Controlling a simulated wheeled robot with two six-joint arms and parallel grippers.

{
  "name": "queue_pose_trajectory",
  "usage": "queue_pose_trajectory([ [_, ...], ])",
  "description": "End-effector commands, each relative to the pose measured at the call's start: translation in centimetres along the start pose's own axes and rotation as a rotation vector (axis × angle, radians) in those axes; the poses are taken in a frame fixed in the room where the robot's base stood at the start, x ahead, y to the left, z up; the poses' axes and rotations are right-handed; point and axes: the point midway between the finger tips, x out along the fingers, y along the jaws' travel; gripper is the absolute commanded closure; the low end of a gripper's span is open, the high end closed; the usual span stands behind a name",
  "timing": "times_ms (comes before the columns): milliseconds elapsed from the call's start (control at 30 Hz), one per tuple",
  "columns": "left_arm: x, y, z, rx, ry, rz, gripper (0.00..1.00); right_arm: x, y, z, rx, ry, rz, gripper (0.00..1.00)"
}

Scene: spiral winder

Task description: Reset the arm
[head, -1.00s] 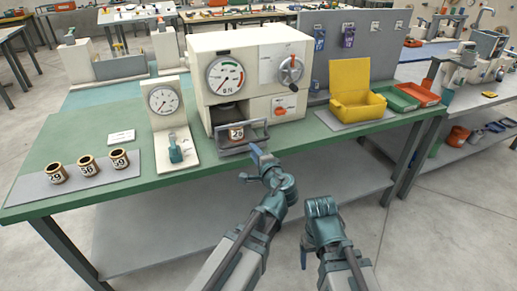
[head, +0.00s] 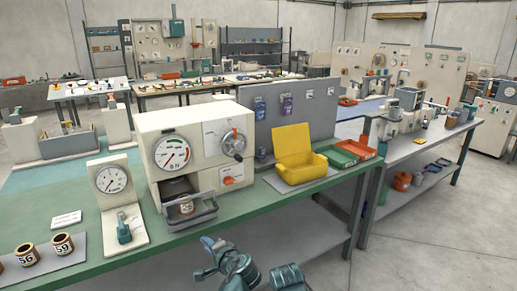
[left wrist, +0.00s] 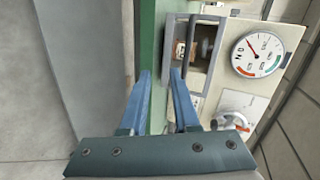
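My left gripper (head: 204,258) is low in the head view, in front of the bench and apart from the open drawer (head: 192,212) of the cream machine (head: 160,126). In the left wrist view its two blue fingers (left wrist: 160,80) are spread with nothing between them. The drawer and its dark handle also show there (left wrist: 190,62), beyond the fingertips. A brass numbered cylinder (head: 187,206) sits in the drawer. My right arm's teal wrist (head: 288,277) shows at the bottom edge; its fingers are hidden.
The green bench (head: 140,258) carries a small gauge stand (head: 112,180), numbered brass cylinders (head: 62,244) on a grey plate, an open yellow box (head: 298,165), and green (head: 335,154) and red (head: 357,147) trays. Floor is clear at the lower right.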

Motion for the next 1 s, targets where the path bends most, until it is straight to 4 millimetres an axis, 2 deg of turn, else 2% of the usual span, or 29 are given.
queue_pose_trajectory([
  [33,-1.1,0.5,0.6,-0.057,-0.041,0.090,0.70,-1.8,0.2,0.1,0.000,0.000,0.000,0.22],
  [167,-4.5,5.0,2.1,-0.203,-0.174,0.374,0.70,-4.1,0.4,0.2,0.000,0.000,0.000,0.22],
  [300,-9.7,9.3,2.9,-0.293,-0.306,0.665,0.70,-6.0,0.6,0.4,0.000,0.000,0.000,0.22],
  [400,-13.3,11.3,3.0,-0.318,-0.379,0.830,0.70,-7.0,0.7,0.4,0.001,0.000,0.000,0.22],
  [500,-16.0,12.4,3.1,-0.326,-0.429,0.947,0.70,-7.6,0.7,0.5,0.001,0.000,0.000,0.22],
  [667,-18.0,13.2,3.1,-0.327,-0.463,1.031,0.70,-7.8,0.8,0.5,0.001,0.000,0.000,0.22],
  [1000,-18.1,13.3,3.1,-0.327,-0.465,1.036,0.70,-7.7,0.7,0.5,0.001,0.000,0.000,0.22],
])
